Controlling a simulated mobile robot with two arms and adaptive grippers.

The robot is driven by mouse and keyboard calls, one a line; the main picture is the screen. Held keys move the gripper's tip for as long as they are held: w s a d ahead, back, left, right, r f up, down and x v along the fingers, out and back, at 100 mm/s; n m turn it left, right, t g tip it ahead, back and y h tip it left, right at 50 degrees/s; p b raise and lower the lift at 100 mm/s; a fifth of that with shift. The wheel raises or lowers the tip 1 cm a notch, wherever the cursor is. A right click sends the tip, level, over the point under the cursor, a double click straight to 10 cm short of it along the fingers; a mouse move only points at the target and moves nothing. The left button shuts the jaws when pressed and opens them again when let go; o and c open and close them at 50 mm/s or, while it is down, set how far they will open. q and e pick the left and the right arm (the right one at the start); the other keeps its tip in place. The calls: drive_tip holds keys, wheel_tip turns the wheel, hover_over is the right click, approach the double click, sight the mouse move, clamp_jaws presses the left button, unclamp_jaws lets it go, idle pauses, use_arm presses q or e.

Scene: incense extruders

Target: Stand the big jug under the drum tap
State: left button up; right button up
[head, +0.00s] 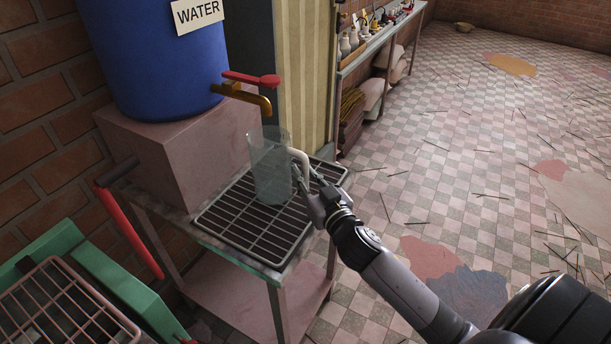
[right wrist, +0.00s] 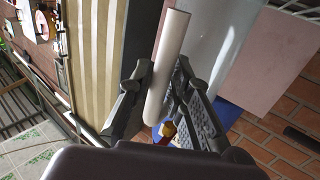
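The big jug (head: 270,168) is a clear, upright vessel with a pale handle (head: 299,160) on its right side. It is at the wire rack (head: 243,232) on the stand, below the drum tap's brass spout (head: 245,97); whether its base touches the rack is hard to tell. The tap has a red lever (head: 250,79) and sits on the blue drum (head: 155,55). My right gripper (head: 312,186) is at the handle. In the right wrist view, the fingers (right wrist: 164,75) close on both sides of the handle (right wrist: 171,50). My left gripper is out of view.
The drum stands on a pinkish block (head: 180,150) at the stand's back left. A red bar (head: 130,235) and a green frame with a grid tray (head: 65,310) are at the lower left. A shelf with bottles (head: 375,35) is behind. The tiled floor at right is open, with scattered sticks.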

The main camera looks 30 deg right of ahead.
drive_tip(key=shift+o, duration=1.4)
drive_tip(key=shift+r, duration=0.2)
drive_tip(key=s+b, duration=0.1)
drive_tip(key=s, duration=1.1)
drive_tip(key=shift+a, duration=0.35)
drive_tip(key=shift+f, duration=0.15)
